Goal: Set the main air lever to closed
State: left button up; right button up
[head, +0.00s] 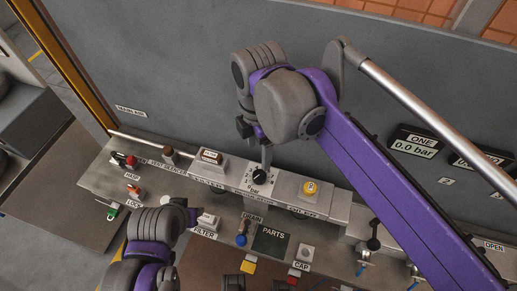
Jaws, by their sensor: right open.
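The MAIN AIR label (131,112) is on the grey wall at the left. Below it a metal pipe (135,138) runs along the back of the panel. A red-and-black handle (125,160) sits under the pipe by the HASP label; I cannot tell whether it is the main air lever, nor its setting. My right gripper (265,156) is open and points down just above a black dial knob (260,176) marked in bar, well right of the MAIN AIR label. I cannot tell whether it touches the knob. My left arm is at the lower left; its gripper (187,211) is mostly hidden.
The metal panel (98,180) carries a yellow button (310,188), a blue knob (241,239), a dark PARTS area (270,240) and a CAP label (301,266). A black-knobbed valve (374,240) is at the right.

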aim_at(131, 160)
jog(key=k, duration=0.5)
jog(key=u, duration=1.25)
